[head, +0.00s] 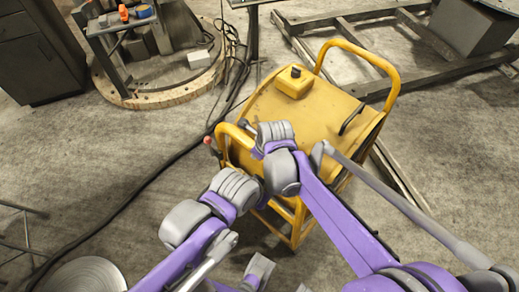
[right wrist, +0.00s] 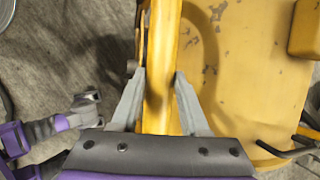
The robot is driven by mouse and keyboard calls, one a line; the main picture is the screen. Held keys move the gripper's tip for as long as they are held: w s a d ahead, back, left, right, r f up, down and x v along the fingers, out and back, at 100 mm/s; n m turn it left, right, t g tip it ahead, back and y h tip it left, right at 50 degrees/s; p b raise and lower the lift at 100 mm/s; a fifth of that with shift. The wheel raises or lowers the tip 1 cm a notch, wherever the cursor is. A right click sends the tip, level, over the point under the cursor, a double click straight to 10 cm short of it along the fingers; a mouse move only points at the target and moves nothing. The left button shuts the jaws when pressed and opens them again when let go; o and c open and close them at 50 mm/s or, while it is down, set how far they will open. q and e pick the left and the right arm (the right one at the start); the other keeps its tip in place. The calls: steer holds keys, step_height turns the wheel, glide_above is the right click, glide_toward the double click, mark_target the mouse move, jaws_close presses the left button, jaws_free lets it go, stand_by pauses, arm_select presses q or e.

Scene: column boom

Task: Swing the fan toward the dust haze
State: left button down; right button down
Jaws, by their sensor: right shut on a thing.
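A yellow machine with a wide, scuffed housing (head: 310,115), seemingly the fan, stands on the floor ahead. Tubular yellow rails rise at its far and near sides, and a small yellow box with a black knob (head: 294,82) sits on top. My right gripper (right wrist: 158,78) is shut on a yellow rail (right wrist: 160,50), one finger on each side, at the machine's near left. No dust haze shows.
A black cable (head: 130,208) runs across the floor left of the machine. A round stand with a tan rim (head: 150,101) is at the back left, a dark cabinet (head: 40,60) beside it. Metal beams (head: 350,20) lie behind and right.

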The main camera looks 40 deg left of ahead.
steer(key=shift+c, duration=2.1)
jaws_free()
steer(key=p+v, duration=0.1)
steer(key=v, duration=0.9)
steer(key=shift+r, duration=0.4)
steer(key=shift+d, duration=0.15)
steer(key=w+d+r+n+t+h+p, duration=0.15)
steer(key=d+n, duration=0.25)
steer(key=d, duration=0.6)
steer(key=d+r+n+p, duration=0.2)
steer(key=d+n, duration=0.1)
steer(key=d, duration=0.7)
steer(key=s+d+n+h+p, duration=0.1)
steer(key=s+d+n, duration=0.2)
steer(key=d, duration=0.4)
steer(key=s+d+f+n+p, duration=0.1)
steer(key=s+d+n, duration=0.2)
steer(key=d+n, duration=0.2)
steer(key=s+d+n+t+h+p, duration=0.1)
steer(key=s+d+n, duration=0.2)
steer(key=d, duration=0.6)
steer(key=shift+s+f+n+h, duration=0.15)
steer(key=shift+s+n+h, duration=0.25)
steer(key=shift+n, duration=0.2)
